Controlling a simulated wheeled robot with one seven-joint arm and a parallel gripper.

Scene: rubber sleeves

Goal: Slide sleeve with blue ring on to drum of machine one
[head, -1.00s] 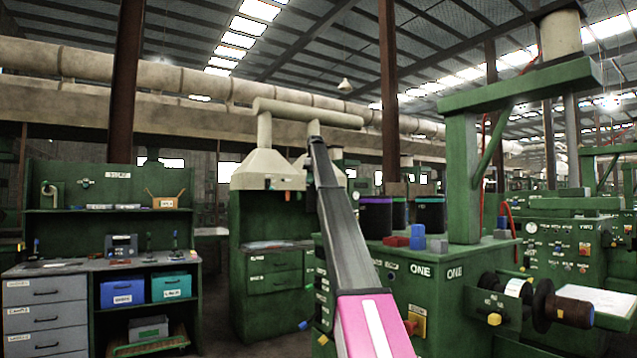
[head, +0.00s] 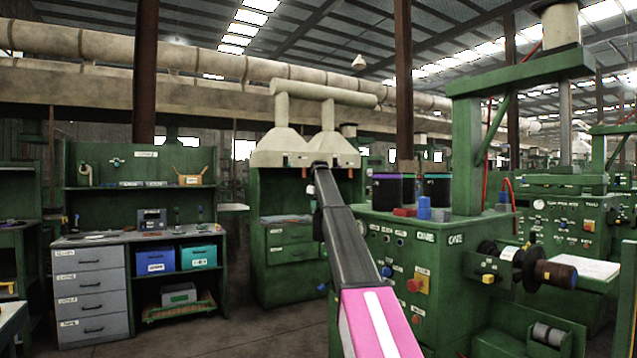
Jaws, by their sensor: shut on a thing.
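Machine one (head: 440,300) is the green machine at the right, with "ONE" labels on its front. A horizontal shaft sticks out from its right side, with a pale band (head: 508,254), a dark flange and a brown roller (head: 556,273); I cannot tell for sure which part is the drum. Dark sleeves stand on its top, one with a purple ring (head: 394,188) and one with a teal-green ring (head: 437,188). I cannot make out a sleeve with a blue ring. My arm, pink and dark grey, rises through the middle; my gripper does not show.
Red and blue blocks (head: 424,208) sit on machine one's top. A workbench (head: 90,290) with drawers and blue and teal bins stands left. A green cabinet (head: 290,270) under pale hoods stands behind my arm. Open floor (head: 220,335) lies at the lower left.

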